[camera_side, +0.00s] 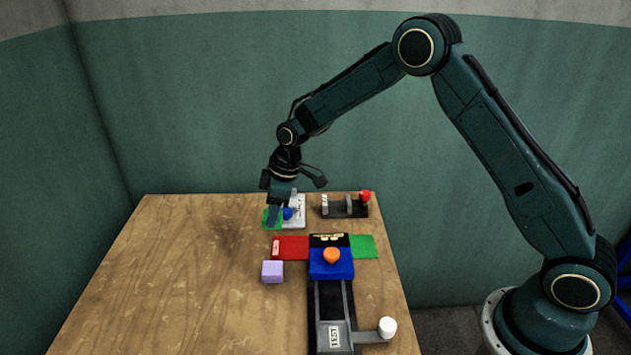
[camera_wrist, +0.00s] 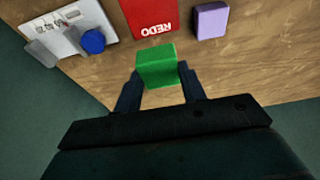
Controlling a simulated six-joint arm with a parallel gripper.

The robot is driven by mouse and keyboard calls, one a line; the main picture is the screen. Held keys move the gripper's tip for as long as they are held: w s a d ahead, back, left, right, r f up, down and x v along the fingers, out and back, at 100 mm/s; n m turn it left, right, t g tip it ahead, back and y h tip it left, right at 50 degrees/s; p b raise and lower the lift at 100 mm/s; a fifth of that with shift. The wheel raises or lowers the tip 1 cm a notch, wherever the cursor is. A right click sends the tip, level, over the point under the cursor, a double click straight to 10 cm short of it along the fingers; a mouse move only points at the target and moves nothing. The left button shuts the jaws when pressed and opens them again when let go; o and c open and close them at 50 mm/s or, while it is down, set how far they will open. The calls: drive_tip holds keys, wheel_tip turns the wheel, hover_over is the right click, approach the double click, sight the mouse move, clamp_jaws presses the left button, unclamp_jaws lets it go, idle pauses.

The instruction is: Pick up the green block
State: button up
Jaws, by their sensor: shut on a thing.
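The green block (camera_wrist: 157,66) is between the two fingers of my gripper (camera_wrist: 160,88) in the wrist view, and the fingers are shut on it. In the side view the green block (camera_side: 267,221) shows at the far side of the table, partly hidden by my gripper (camera_side: 273,214). I cannot tell whether the block touches the table or is slightly above it.
A white panel with a blue knob (camera_side: 288,213) stands right beside my gripper. A black lever unit with a red ball (camera_side: 365,196), a red pad (camera_side: 291,247), a green pad (camera_side: 362,246), a blue press (camera_side: 331,264) and a purple block (camera_side: 272,271) are nearby. The table's left side is clear.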

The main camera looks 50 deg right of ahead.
wheel_tip(320, 180, up, 12)
idle(0.4)
drive_tip(key=shift+f, duration=0.1)
idle(0.4)
drive_tip(key=w+d+f, duration=1)
drive_tip(key=d+f, duration=0.1)
drive_tip(key=d, duration=0.2)
drive_tip(key=shift+w+d+f, duration=0.15)
drive_tip(key=shift+d+f, duration=0.25)
drive_tip(key=shift+f, duration=2.9)
drive_tip(key=shift+f, duration=0.75)
